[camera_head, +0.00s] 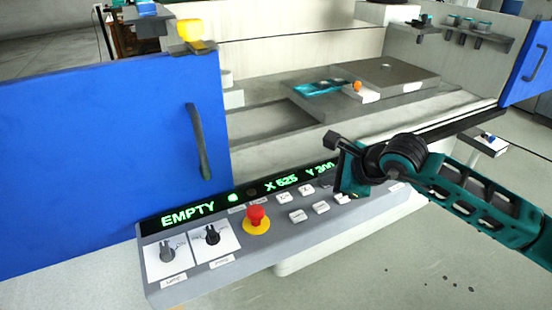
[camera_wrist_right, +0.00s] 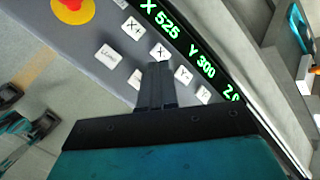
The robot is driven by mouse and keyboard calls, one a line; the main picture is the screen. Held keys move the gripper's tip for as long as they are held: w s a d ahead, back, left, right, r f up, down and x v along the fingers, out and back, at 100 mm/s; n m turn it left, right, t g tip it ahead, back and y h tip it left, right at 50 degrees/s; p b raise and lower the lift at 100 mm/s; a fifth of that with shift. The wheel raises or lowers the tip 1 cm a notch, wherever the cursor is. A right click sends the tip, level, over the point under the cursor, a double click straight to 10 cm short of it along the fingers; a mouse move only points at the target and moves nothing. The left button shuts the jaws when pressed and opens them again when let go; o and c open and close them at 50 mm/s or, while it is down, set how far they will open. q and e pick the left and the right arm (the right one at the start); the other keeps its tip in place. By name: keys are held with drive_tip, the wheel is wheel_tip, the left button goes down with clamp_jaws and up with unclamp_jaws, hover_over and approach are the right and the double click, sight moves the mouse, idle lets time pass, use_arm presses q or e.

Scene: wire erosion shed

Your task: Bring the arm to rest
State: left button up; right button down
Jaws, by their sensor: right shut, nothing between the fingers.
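My right arm (camera_head: 470,195) comes in from the right in the head view, teal and black. Its gripper (camera_head: 328,181) is over the right part of the control panel (camera_head: 225,266), near the keys. In the right wrist view the gripper (camera_wrist_right: 156,70) has its two dark fingers together with nothing between them. The fingertips show just below the X key (camera_wrist_right: 160,51) in that picture; I cannot tell whether they touch the panel. My left gripper does not show in the head view.
The lit display (camera_head: 188,216) reads EMPTY, X 525. A red emergency knob (camera_head: 256,216) and two rotary switches stand on the panel. A blue door (camera_head: 100,160) with a dark handle is at left. Behind lies the machine bed with a grey block (camera_head: 385,75). Floor is open at lower right.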

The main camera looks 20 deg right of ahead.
drive_tip(key=s+a+m+y, duration=0.1)
drive_tip(key=a, duration=0.2)
drive_tip(key=s+a+f+m+y, duration=0.1)
drive_tip(key=a+y, duration=0.1)
drive_tip(key=a, duration=0.1)
drive_tip(key=s+a+f+m+y, duration=0.1)
drive_tip(key=a+y, duration=0.1)
drive_tip(key=a, duration=0.1)
drive_tip(key=shift+s+a+f+g, duration=0.15)
drive_tip(key=shift+s+a+g, duration=0.05)
drive_tip(key=shift+g, duration=0.2)
drive_tip(key=s+a+r+m+t+y, duration=0.25)
drive_tip(key=a+m+y, duration=0.3)
drive_tip(key=m, duration=0.35)
drive_tip(key=s+d+f+m+h, duration=0.1)
drive_tip(key=s+f+m+h, duration=0.4)
drive_tip(key=f+m, duration=0.5)
drive_tip(key=s+d+f+m+h+p, duration=0.1)
drive_tip(key=s+f+m+h, duration=0.4)
drive_tip(key=m, duration=1.8)
wheel_tip(320, 180, down, 5)
drive_tip(key=shift+s+d+r+m+h, duration=0.15)
drive_tip(key=shift+s+m+h, duration=0.2)
drive_tip(key=shift+h, duration=0.2)
